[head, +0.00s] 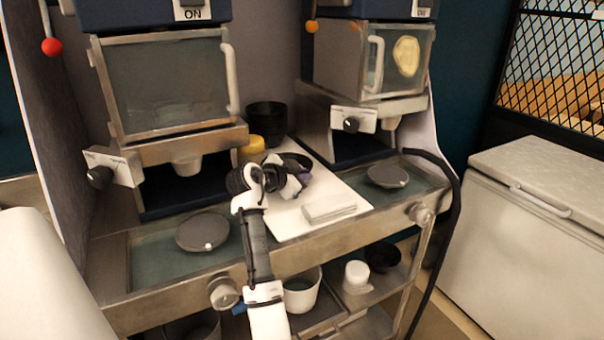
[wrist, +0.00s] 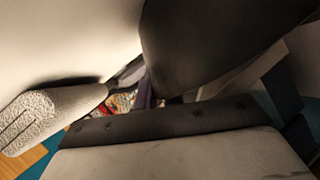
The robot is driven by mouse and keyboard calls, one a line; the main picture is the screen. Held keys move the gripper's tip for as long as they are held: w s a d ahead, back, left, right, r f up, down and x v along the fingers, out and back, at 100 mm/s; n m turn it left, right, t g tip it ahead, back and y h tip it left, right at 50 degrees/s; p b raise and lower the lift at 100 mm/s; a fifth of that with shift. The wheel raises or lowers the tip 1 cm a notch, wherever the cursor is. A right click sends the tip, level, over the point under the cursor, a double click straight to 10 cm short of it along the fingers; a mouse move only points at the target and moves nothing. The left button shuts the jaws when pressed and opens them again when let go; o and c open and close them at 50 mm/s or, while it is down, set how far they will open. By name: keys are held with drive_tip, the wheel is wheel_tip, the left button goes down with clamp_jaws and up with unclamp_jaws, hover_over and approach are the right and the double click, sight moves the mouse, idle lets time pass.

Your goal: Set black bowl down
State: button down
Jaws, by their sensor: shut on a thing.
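My gripper (head: 290,180) is over the white board between the two machines, shut on a black bowl. In the head view my own wrist hides most of that bowl, and only a dark curved part (head: 298,160) shows beside the gripper. In the wrist view the black bowl (wrist: 225,45) is a large dark curved shape at the upper right, close to the camera. A pale textured finger pad (wrist: 45,118) shows at the left. I cannot tell whether the bowl touches the board.
A black bowl stack (head: 266,118) and a yellow-lidded item (head: 252,146) stand behind. A folded white cloth (head: 329,207) lies on the white board (head: 290,226). Grey round plates (head: 202,232) (head: 388,177) flank it. The lower shelf holds a white bowl (head: 302,292) and a black bowl (head: 383,257).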

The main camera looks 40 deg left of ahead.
drive_tip(key=shift+f, duration=0.15)
drive_tip(key=c, duration=1.5)
unclamp_jaws()
drive_tip(key=shift+r, duration=0.3)
drive_tip(key=b+v, duration=0.3)
drive_tip(key=v, duration=0.9)
drive_tip(key=shift+d+b, duration=0.1)
drive_tip(key=shift+b, duration=0.25)
